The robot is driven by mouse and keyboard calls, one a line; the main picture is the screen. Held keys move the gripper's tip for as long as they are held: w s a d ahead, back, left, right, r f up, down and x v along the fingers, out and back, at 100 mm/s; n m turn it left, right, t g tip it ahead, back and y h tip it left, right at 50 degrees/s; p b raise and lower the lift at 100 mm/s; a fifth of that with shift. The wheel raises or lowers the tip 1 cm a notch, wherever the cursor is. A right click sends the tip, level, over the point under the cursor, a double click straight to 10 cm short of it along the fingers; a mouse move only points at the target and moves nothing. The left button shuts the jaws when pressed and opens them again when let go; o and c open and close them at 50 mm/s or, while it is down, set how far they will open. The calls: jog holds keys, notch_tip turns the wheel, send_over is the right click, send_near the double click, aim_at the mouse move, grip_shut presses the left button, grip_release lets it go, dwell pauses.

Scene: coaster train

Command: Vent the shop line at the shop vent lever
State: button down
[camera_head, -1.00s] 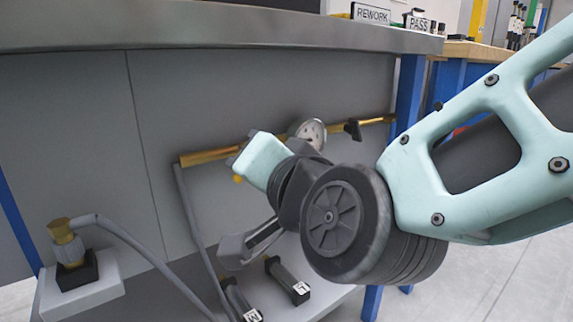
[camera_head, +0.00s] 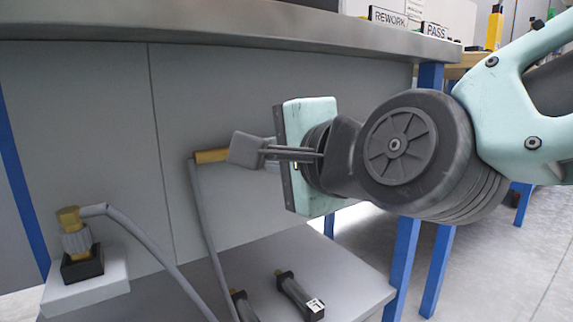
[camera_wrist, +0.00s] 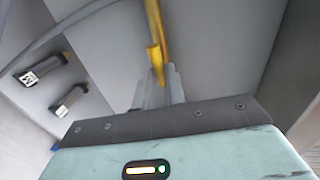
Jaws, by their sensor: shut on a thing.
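The brass pipe (camera_head: 211,156) of the shop line runs along the grey panel under the bench. Only its left end shows in the head view, as my arm hides the gauge and the rest. My gripper (camera_head: 246,150) is at the pipe, its fingers pointing left. In the wrist view the brass pipe (camera_wrist: 153,16) runs away above the fingers, and a yellow lever end (camera_wrist: 155,58) stands at the fingertips of my gripper (camera_wrist: 156,82). My gripper appears shut on this yellow lever. The lever's pivot is hidden, and its exact angle cannot be told.
A grey hose hangs from the pipe end. A brass coupling (camera_head: 72,228) with a hose stands on a white block at left. Black labelled handles (camera_head: 300,296) lie on the lower shelf (camera_head: 345,280). The bench edge (camera_head: 230,30) overhangs; blue legs (camera_head: 402,265) stand at right.

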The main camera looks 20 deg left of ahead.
dwell(0.4)
jog(key=c, duration=1.5)
grip_release()
jog(key=shift+o, duration=0.2)
jog(key=shift+d, duration=0.1)
jog(key=p+v, duration=0.5)
jog(key=v, duration=0.7)
jog(key=shift+p, duration=0.3)
